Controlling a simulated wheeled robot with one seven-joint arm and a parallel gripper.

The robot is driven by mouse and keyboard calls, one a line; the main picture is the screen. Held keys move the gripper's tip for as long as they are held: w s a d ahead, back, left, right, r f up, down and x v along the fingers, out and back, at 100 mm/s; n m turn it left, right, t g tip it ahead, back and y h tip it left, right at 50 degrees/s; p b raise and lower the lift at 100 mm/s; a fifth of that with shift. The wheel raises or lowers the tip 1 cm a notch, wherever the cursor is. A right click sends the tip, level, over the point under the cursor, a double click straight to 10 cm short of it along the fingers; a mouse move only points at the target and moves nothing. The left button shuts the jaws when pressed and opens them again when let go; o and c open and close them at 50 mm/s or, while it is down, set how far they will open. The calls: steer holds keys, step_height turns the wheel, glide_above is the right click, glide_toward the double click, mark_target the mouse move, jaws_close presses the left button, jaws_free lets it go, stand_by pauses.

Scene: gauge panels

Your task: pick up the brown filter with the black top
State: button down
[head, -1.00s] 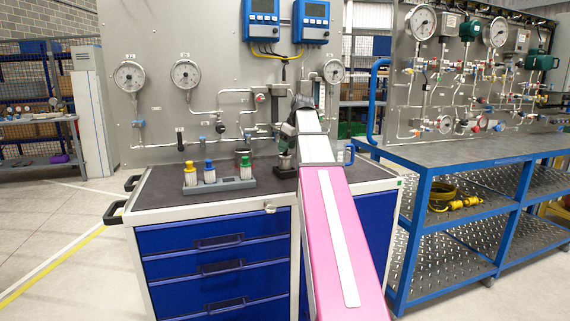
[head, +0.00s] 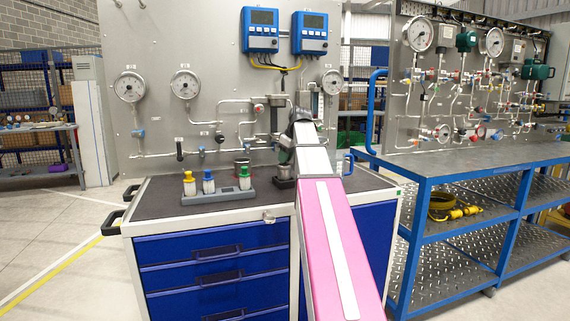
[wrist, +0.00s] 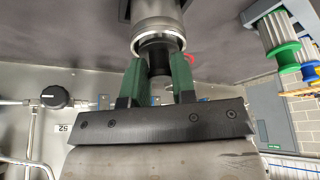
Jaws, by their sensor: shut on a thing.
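My gripper (wrist: 158,66) has its two green fingers shut on the black top (wrist: 159,53) of a cylindrical filter in the wrist view. A bright ring and a grey-brown metallic body (wrist: 155,18) show beyond the black top. The far end of the body runs out of the picture, beside dark parts at the top edge. In the head view my gripper (head: 288,148) is over the right part of the cabinet top, above a dark round holder (head: 284,173). The arm hides most of the filter there, and I cannot tell whether it is clear of the holder.
A grey rack (head: 222,196) with yellow, blue and green-topped bottles stands left of my gripper. The gauge panel (head: 190,60) rises close behind. The cabinet top (head: 155,198) is bare at left. A blue workbench (head: 450,160) is at right.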

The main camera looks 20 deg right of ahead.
step_height(320, 180, up, 9)
steer(key=shift+r, duration=0.2)
steer(key=shift+r, duration=0.1)
stand_by(0.4)
steer(key=shift+r, duration=0.95)
